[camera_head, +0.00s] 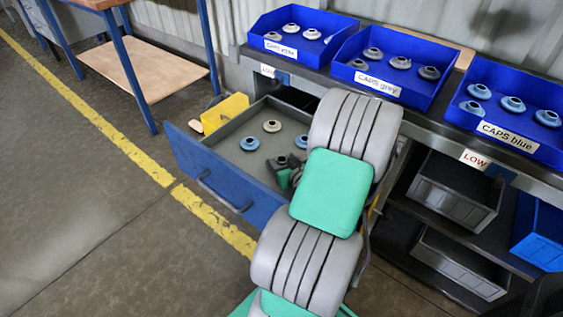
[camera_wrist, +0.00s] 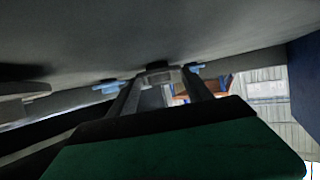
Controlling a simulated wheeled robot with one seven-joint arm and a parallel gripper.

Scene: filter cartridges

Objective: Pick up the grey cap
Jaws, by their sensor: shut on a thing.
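The grey cap (camera_head: 281,160) shows at the tip of my gripper (camera_head: 287,175) inside the open drawer, partly hidden by the fingers and arm. In the wrist view a grey cap (camera_wrist: 158,70) sits between the two fingertips of my gripper (camera_wrist: 160,82), and the fingers are shut on it. The wrist view looks turned over, with the drawer floor along the top. I cannot tell whether the cap touches the drawer floor.
Blue bins of white, grey (camera_head: 383,86) and blue caps stand on the shelf above. A workbench (camera_head: 135,70) stands at left.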

